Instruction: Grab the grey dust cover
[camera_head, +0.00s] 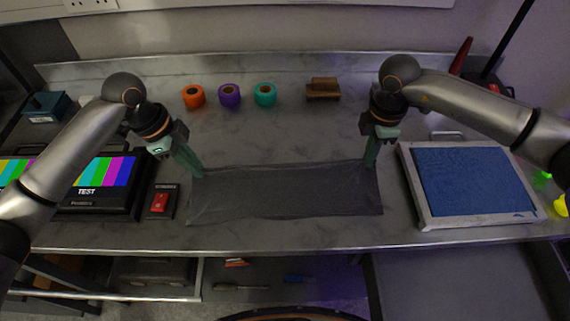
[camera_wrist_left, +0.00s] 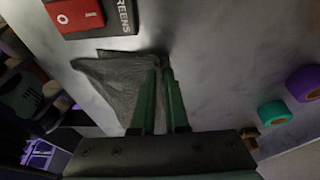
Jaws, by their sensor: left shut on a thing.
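The grey dust cover (camera_head: 285,193) lies as a thin, dark, slightly see-through sheet along the front middle of the metal bench. My left gripper (camera_head: 197,171) is shut on its back left corner; the left wrist view shows the cover (camera_wrist_left: 112,80) gathered at the green fingertips (camera_wrist_left: 164,68). My right gripper (camera_head: 370,163) points down at the cover's back right corner. Its fingers touch or nearly touch the sheet, and I cannot tell whether they are closed on it.
Left of the cover are a red switch box (camera_head: 160,202) and a test-pattern monitor (camera_head: 95,180). A blue-topped framed panel (camera_head: 470,180) sits right. Orange (camera_head: 193,96), purple (camera_head: 229,95) and teal (camera_head: 265,94) tape rolls and a brown block (camera_head: 323,88) stand behind.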

